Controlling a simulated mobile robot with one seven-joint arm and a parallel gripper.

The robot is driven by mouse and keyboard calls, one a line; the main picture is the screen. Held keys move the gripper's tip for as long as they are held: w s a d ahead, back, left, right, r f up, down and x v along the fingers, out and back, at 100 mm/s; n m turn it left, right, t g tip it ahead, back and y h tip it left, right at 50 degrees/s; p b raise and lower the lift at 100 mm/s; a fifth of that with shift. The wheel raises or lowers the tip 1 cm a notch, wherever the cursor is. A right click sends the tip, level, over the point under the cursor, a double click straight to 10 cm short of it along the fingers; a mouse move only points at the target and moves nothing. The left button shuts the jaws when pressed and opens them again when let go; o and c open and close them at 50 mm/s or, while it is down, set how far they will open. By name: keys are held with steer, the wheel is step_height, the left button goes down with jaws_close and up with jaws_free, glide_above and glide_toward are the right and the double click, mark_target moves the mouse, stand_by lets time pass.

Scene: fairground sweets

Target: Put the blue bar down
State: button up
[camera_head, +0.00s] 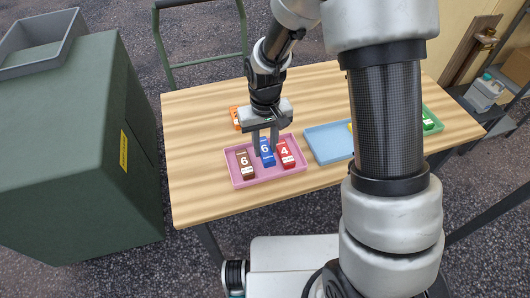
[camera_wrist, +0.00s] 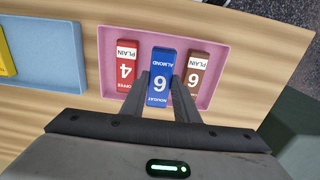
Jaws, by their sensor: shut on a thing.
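In the wrist view the blue bar (camera_wrist: 160,78) reads "almond" and "nougat". My gripper (camera_head: 265,140) is shut on it; the fingers (camera_wrist: 160,92) press on its two sides. A brown bar (camera_head: 245,164) marked 6 lies in the tray to the left of the blue bar in the head view, and a red bar (camera_head: 285,154) marked 4 lies to the right. I cannot tell whether the blue bar touches the tray floor.
A blue tray (camera_head: 325,143) is right of the pink tray, partly hidden by my arm. A green tray (camera_head: 435,118) is farther right. An orange thing (camera_head: 234,118) lies behind the pink tray. The wooden table (camera_head: 195,125) is bare at left. A green cabinet (camera_head: 70,150) stands left.

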mark_target(265, 149)
steer(key=shift+f, duration=1.6)
steer(key=shift+f+b, duration=0.25)
steer(key=shift+b, duration=0.05)
steer(key=o, duration=1.1)
steer(key=shift+r, duration=0.1)
